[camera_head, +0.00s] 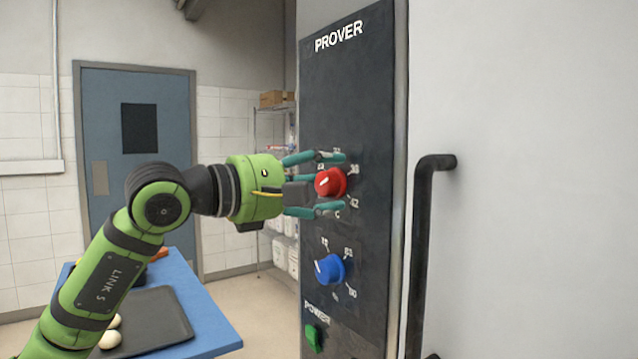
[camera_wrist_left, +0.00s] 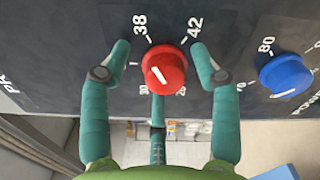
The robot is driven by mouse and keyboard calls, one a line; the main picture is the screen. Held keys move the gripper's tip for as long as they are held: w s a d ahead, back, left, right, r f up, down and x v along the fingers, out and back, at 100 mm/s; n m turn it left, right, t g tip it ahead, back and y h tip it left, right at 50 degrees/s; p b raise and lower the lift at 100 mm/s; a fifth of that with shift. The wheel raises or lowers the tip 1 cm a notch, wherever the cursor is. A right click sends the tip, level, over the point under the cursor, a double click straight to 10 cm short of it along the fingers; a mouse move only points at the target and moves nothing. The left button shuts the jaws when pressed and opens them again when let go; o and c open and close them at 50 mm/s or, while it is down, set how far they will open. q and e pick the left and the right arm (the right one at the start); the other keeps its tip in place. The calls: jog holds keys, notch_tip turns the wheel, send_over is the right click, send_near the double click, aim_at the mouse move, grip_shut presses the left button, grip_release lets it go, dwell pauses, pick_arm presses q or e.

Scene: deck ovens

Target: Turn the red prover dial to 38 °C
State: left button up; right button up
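The red prover dial (camera_head: 331,182) is on the dark prover panel (camera_head: 345,120) and also shows in the left wrist view (camera_wrist_left: 165,69). Its white pointer line does not line up with the 38 mark; I cannot tell the exact reading. In the wrist view, 38 (camera_wrist_left: 139,25) is above left of the dial and 42 (camera_wrist_left: 195,27) above right. My left gripper (camera_head: 329,182) is open around the dial, two fingers on opposite sides and a third finger below in the wrist view (camera_wrist_left: 160,47). Gaps show between the two side fingers and the dial. My right gripper is out of view.
A blue dial (camera_head: 329,269) is below the red one, with a green power switch (camera_head: 313,337) lower. A black door handle (camera_head: 420,250) stands right of the panel. A blue table (camera_head: 218,330) with a dark tray (camera_head: 165,318) is at lower left.

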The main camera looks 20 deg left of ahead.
pick_arm(q)
jog(key=shift+f, duration=0.1)
jog(key=shift+s+a, duration=0.3)
jog(key=shift+a, duration=0.15)
jog(key=v, duration=1.1)
jog(key=shift+d, duration=0.1)
